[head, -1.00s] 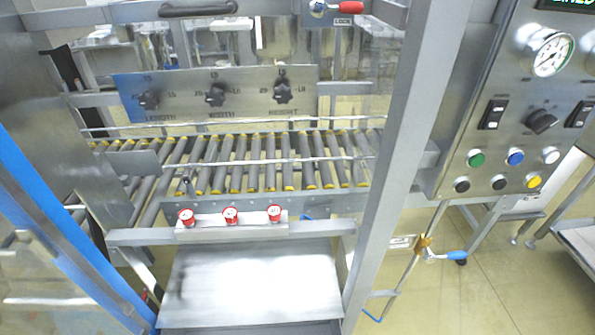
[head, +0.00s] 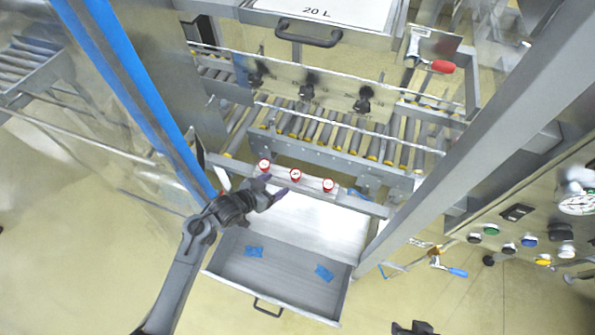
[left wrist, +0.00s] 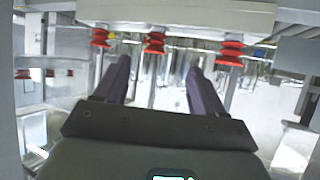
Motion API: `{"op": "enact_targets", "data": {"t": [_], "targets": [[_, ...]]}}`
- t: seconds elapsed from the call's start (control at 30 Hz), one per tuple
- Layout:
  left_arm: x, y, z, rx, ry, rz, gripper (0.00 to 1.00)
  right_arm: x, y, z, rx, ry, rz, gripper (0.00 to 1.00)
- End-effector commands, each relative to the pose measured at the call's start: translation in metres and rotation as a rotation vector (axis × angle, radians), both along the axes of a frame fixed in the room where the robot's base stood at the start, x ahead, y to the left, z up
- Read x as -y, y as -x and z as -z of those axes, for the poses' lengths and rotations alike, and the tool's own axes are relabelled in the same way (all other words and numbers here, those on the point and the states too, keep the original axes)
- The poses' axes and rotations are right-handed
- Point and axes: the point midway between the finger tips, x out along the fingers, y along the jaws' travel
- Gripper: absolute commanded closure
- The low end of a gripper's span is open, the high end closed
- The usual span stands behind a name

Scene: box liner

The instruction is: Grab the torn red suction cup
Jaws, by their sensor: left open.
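Three red suction cups hang in a row from a pale bar (left wrist: 180,14): the left cup (left wrist: 100,38), the middle cup (left wrist: 155,43) and the right cup (left wrist: 230,52) in the left wrist view. In the head view their red-ringed tops show as the left one (head: 264,165), the middle one (head: 295,175) and the right one (head: 328,185). I cannot tell which is torn. My left gripper (head: 275,187) is open and empty, just in front of and below the bar. In the left wrist view the middle cup appears between its fingers (left wrist: 157,68), beyond the tips.
An open drawer (head: 225,262) with two blue pieces (head: 254,252) (head: 324,272) lies below the cups. A roller conveyor (head: 340,134) runs behind the bar. A slanted frame post (head: 480,140) stands to the right. A dark part (head: 413,328), perhaps my right gripper, shows at the bottom edge.

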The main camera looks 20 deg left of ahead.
Motion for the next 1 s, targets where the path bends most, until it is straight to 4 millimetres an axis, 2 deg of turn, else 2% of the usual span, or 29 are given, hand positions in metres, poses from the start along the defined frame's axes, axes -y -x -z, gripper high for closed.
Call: {"op": "enact_targets", "data": {"t": [0.3, 0.63, 0.83, 1.0], "targets": [[0.014, -0.034, 0.016, 0.002, 0.002, 0.0, 0.3, 0.0, 0.0, 0.006, -0.003, 0.002, -0.001, 0.58], [0.022, -0.051, 0.024, 0.004, 0.002, 0.001, 0.3, -0.001, 0.0, 0.007, -0.002, -0.002, 0.002, 0.58], [0.036, -0.071, 0.034, 0.002, 0.002, 0.002, 0.3, -0.002, 0.0, 0.009, -0.002, -0.008, 0.005, 0.58], [0.039, -0.083, 0.043, 0.003, 0.0, 0.0, 0.3, -0.002, 0.0, 0.011, -0.002, -0.008, 0.006, 0.58]]}}
